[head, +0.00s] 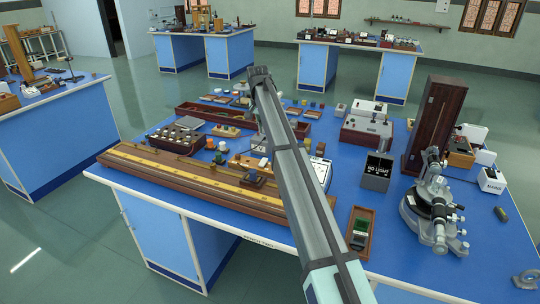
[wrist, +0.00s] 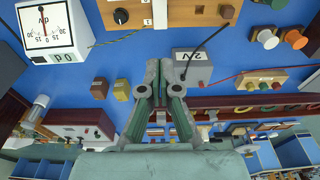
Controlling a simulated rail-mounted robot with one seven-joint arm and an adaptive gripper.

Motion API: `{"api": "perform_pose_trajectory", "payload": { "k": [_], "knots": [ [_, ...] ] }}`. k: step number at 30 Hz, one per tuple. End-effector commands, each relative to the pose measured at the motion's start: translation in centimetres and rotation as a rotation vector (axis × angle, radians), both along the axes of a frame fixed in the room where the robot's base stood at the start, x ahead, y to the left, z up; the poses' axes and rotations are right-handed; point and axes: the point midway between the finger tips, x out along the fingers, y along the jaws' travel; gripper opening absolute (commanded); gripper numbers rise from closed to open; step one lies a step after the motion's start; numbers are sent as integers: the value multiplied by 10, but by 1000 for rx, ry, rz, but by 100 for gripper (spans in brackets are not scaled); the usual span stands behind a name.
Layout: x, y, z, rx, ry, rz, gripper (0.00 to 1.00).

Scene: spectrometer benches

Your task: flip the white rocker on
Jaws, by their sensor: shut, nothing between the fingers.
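I cannot pick out the white rocker for certain in either view. A small white box (head: 491,181) with dark lettering stands at the right edge of the bench in the head view. I cannot make out a rocker on it. My gripper (wrist: 162,66) shows in the wrist view with its fingers together and nothing between them. Its tips are just beside a grey box marked 2V (wrist: 193,66); I cannot tell whether they touch it.
The blue bench (head: 345,190) is crowded. A long wooden rail (head: 190,180) lies along its front left. A grey instrument (head: 437,205) and a tall dark wooden case (head: 433,122) stand at the right. A white dial meter (wrist: 52,32) shows at upper left in the wrist view.

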Motion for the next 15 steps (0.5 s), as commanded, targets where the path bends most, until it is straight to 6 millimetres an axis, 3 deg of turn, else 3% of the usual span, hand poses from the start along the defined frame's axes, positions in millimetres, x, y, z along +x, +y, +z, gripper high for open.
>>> {"api": "perform_pose_trajectory", "payload": {
  "k": [8,15],
  "knots": [
    [0,0,-5,0,2,0,0],
    [3,-2,-34,-1,3,0,0]
  ]
}}
